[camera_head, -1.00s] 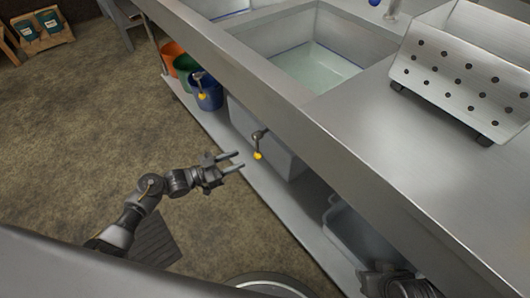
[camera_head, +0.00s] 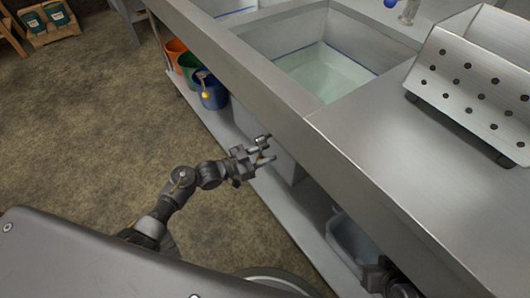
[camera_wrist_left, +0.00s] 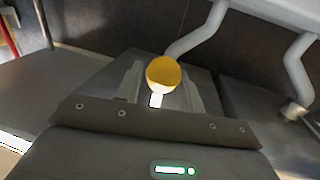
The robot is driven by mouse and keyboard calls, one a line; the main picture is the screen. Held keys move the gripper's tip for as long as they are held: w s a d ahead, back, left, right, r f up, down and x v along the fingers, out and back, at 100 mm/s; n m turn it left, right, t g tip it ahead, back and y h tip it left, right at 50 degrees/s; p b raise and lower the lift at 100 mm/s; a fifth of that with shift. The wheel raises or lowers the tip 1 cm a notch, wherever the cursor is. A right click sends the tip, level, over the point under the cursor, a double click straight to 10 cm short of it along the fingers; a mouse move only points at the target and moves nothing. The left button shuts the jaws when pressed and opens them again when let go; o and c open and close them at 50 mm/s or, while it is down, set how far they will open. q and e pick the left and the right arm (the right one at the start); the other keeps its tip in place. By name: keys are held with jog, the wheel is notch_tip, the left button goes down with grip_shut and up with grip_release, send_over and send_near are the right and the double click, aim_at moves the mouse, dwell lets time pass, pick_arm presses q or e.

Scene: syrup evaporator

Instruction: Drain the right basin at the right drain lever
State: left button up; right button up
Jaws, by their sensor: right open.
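The right basin (camera_head: 285,45) is a steel sink in the counter with pale, clear liquid on its floor. The right drain lever (camera_head: 260,157) has a yellow tip and hangs at the counter's front side; the wrist view shows its yellow knob (camera_wrist_left: 162,73) between my left gripper's fingers. My left gripper (camera_head: 264,151) is open around the lever end, with visible space beside the knob in the wrist view. Fingers partly hide the lever in the head view. My right gripper (camera_head: 384,277) shows only as a dark part at the lower right, fingers unclear.
Blue (camera_head: 213,93), green (camera_head: 188,66) and orange (camera_head: 175,52) buckets stand on the low shelf. Another yellow-tipped lever (camera_head: 204,88) hangs over the blue one. A grey tub (camera_head: 350,240) sits on the shelf's near end. A perforated steel unit (camera_head: 470,85) stands on the counter.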

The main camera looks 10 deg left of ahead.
pick_arm(q)
jog(key=shift+d, duration=0.15)
jog(key=shift+c, duration=0.9)
grip_shut()
jog(key=shift+f, duration=0.1)
